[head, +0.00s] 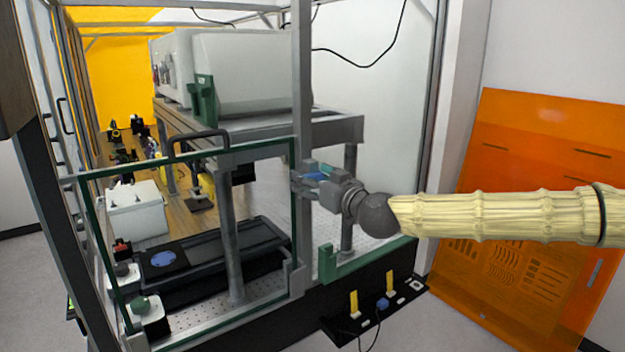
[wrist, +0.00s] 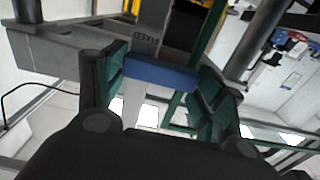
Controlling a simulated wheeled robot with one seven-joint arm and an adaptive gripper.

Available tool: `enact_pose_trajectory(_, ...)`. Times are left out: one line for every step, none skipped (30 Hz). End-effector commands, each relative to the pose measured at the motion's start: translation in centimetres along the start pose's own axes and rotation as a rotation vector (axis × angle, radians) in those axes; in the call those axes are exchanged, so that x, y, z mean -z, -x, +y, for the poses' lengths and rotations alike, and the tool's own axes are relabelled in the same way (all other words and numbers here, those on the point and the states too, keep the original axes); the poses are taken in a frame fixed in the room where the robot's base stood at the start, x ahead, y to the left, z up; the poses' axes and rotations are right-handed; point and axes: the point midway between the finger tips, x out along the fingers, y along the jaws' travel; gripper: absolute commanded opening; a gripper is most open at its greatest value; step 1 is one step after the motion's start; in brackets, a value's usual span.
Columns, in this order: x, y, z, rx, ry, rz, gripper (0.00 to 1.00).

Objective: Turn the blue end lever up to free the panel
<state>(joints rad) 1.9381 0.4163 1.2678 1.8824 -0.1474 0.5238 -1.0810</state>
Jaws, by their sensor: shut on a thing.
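The blue end lever (wrist: 160,72) lies between the two fingers of my gripper (wrist: 160,85) in the wrist view, level across the picture. The dark fingers with green pads stand on either side of it, touching its ends. In the head view my gripper (head: 303,180) is at the frame post, at the right end of the panel, with a bit of the blue lever (head: 315,176) showing between its parts. The panel (head: 188,157) is a clear sheet with a green edge and a black handle (head: 198,141) on top. The lever's pivot is hidden in the head view.
An orange sheet (head: 535,180) leans on the right wall beside my arm. A low black shelf (head: 345,326) with yellow pieces sits below. Inside the enclosure stand a bench (head: 262,135) and a black stage (head: 262,240). Grey posts (head: 302,80) stand close to my gripper.

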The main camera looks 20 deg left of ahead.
Motion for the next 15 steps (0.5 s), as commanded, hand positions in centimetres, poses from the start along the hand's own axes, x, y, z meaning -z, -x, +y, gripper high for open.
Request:
enact_pose_trajectory(0.0,0.0,0.1,-0.002,-0.004,0.001,0.46)
enact_pose_trajectory(-0.01,0.0,0.1,-0.002,-0.009,0.001,0.46)
enact_pose_trajectory(-0.01,0.0,0.11,-0.002,-0.018,0.001,0.46)
enact_pose_trajectory(0.0,0.0,0.12,-0.002,-0.025,0.001,0.46)
enact_pose_trajectory(0.01,0.0,0.13,-0.002,-0.034,0.002,0.46)
enact_pose_trajectory(0.03,-0.01,0.15,-0.002,-0.049,0.002,0.46)
enact_pose_trajectory(0.04,-0.01,0.16,-0.003,-0.062,0.002,0.46)
enact_pose_trajectory(0.04,-0.01,0.18,-0.003,-0.077,0.003,0.46)
enact_pose_trajectory(0.04,-0.02,0.2,-0.003,-0.099,0.003,0.46)
enact_pose_trajectory(0.06,-0.02,0.22,-0.003,-0.119,0.003,0.46)
enact_pose_trajectory(0.1,-0.02,0.24,-0.003,-0.139,0.003,0.46)
enact_pose_trajectory(0.17,-0.02,0.27,-0.003,-0.169,0.004,0.46)
enact_pose_trajectory(0.21,-0.02,0.29,-0.003,-0.193,0.003,0.46)
enact_pose_trajectory(0.23,-0.02,0.32,-0.002,-0.219,0.003,0.46)
enact_pose_trajectory(0.29,-0.02,0.37,-0.002,-0.254,0.004,0.46)
